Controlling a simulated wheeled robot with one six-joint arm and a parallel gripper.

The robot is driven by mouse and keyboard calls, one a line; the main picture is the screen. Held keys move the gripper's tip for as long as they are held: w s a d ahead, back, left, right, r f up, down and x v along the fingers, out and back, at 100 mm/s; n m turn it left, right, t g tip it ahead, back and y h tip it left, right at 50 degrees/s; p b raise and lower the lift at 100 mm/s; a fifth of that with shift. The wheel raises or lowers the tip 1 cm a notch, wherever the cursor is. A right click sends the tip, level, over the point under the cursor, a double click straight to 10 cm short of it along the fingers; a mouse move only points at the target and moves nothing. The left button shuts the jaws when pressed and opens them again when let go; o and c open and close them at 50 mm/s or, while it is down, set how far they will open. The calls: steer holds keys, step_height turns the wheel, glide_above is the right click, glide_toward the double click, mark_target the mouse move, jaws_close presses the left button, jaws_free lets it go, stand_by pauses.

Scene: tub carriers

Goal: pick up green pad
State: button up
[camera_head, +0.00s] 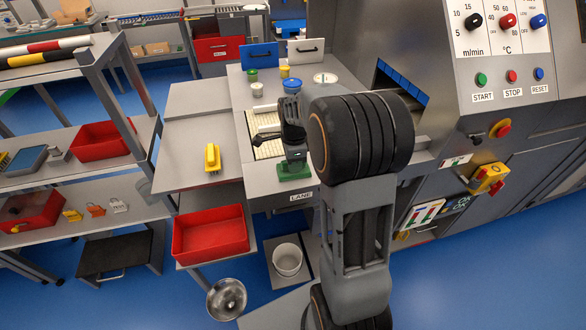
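The green pad (294,174) lies near the front edge of the grey table, just above the LANE label. My gripper (296,158) reaches down over the pad from my arm at the right. Its grey end is right above the pad or touching it; I cannot tell which. The gripper hides the back middle of the pad. I see the gripper from one side, so its finger gap does not show.
A yellow-handled item (213,159) lies on the side table at the left. Jars, including a blue-lidded one (291,86), stand behind my gripper. A control machine (490,100) stands at the right. A red bin (211,235) sits below.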

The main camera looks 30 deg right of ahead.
jaws_close()
steer(key=shift+r, duration=0.15)
steer(key=shift+r, duration=0.25)
step_height(320, 180, up, 2)
steer(key=shift+r, duration=0.1)
steer(key=s+d+r+b, duration=0.2)
steer(key=s+d+r, duration=0.6)
steer(key=s+r, duration=0.2)
steer(key=shift+s+d, duration=0.3)
steer(key=shift+s, duration=0.25)
